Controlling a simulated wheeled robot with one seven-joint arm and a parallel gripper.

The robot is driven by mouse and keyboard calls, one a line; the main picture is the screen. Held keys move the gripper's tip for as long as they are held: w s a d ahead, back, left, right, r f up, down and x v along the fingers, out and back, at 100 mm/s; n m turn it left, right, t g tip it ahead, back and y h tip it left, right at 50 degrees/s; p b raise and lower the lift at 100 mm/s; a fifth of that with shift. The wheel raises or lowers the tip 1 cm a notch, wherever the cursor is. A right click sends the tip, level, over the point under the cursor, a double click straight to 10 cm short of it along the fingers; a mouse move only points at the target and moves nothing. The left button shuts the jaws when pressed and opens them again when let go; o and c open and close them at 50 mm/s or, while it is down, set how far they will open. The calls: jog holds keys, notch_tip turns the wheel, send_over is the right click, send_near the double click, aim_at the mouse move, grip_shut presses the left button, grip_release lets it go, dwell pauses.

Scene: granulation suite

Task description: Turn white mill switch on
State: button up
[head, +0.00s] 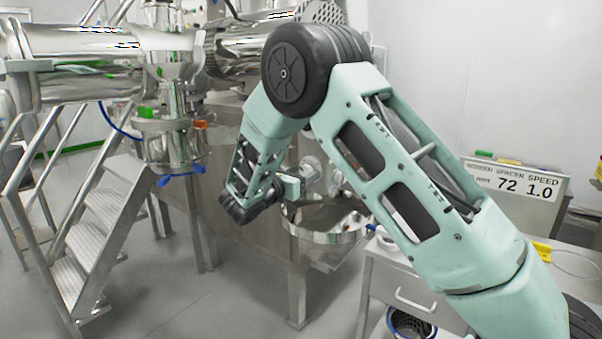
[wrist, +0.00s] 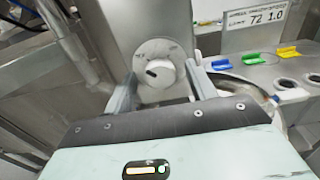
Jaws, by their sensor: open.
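The white mill switch (wrist: 158,72) is a round white dial with a raised knob and a small dark slot-like mark, on a grey metal face in the wrist view. My gripper (wrist: 162,80) is open, with one finger to each side of the dial. The picture does not show whether either finger touches it. In the head view, my gripper (head: 292,186) is beside the steel mill housing, and pale round parts (head: 318,176) show just right of it, partly hidden by my arm.
A steel bowl (head: 325,222) sits below the gripper. A sign reading 72 and 1.0 (head: 515,185) stands on a cabinet (head: 400,285) at right. Blue, green and yellow tabs (wrist: 255,59) line a metal ledge. Metal stairs (head: 95,235) stand at left; open floor lies between.

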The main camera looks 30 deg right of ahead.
jog(key=c, duration=1)
jog(key=shift+f+m+b, duration=0.15)
jog(key=shift+m+b, duration=0.15)
jog(key=shift+b, duration=0.15)
jog(key=m+b, duration=0.1)
jog(key=b, duration=0.1)
jog(key=m+b, duration=0.2)
jog(key=shift+f+b, duration=0.25)
jog(key=shift+b, duration=0.15)
jog(key=m+b, duration=1.4)
jog(key=b, duration=0.6)
jog(key=shift+s+r, duration=0.1)
jog(key=shift+r+m+b, duration=0.1)
jog(key=shift+m+b, duration=0.2)
jog(key=shift+b, duration=0.1)
